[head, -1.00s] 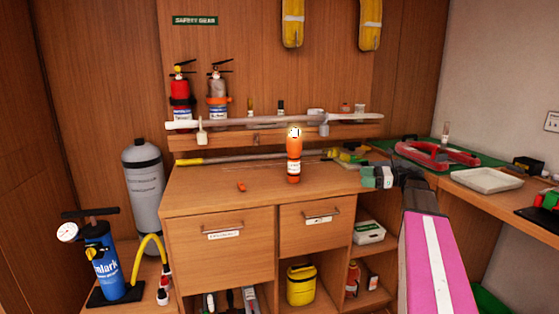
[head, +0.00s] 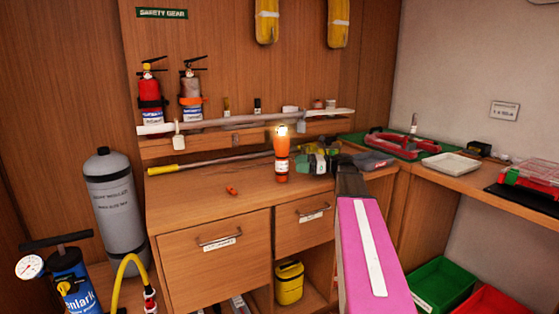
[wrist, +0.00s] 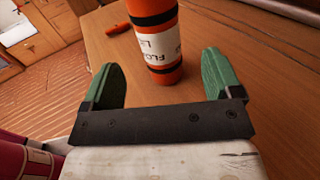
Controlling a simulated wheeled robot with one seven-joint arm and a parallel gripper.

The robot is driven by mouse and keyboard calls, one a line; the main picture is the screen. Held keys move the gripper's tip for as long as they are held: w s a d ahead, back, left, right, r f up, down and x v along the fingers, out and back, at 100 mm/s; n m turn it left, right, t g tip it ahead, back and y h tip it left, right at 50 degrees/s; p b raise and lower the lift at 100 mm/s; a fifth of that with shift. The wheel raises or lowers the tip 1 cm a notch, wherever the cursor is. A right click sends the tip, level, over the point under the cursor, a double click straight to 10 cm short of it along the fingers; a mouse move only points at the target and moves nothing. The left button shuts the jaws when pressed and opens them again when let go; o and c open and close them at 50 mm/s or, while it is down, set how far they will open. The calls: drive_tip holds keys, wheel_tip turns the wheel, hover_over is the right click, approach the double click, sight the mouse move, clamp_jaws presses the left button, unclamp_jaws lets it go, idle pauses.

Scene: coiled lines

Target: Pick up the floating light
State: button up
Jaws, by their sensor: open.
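The floating light (head: 282,155) is an orange cylinder with dark bands, a white label and a lit clear top. It stands upright on the wooden cabinet top. In the wrist view the floating light (wrist: 156,35) shows its lower part just beyond and between my fingertips; its top is out of frame. My gripper (wrist: 165,80) has green fingers, spread open and empty. In the head view my gripper (head: 308,161) is just right of the light, with my pink arm reaching in from the lower right.
A small orange object (head: 231,190) lies left of the light, and also shows in the wrist view (wrist: 118,30). A long pole (head: 210,164) lies behind. Fire extinguishers (head: 150,95) stand on the back shelf. A red tool carrier (head: 403,144) is on the right counter. The cabinet's front left top is clear.

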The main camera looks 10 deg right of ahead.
sight(282, 164)
drive_tip(key=a, duration=0.4)
drive_tip(key=w+a, duration=0.1)
drive_tip(key=a, duration=0.2)
drive_tip(key=shift+w+a+f, duration=0.1)
drive_tip(key=shift+f, duration=0.05)
drive_tip(key=c, duration=1.4)
drive_tip(key=shift+o, duration=0.2)
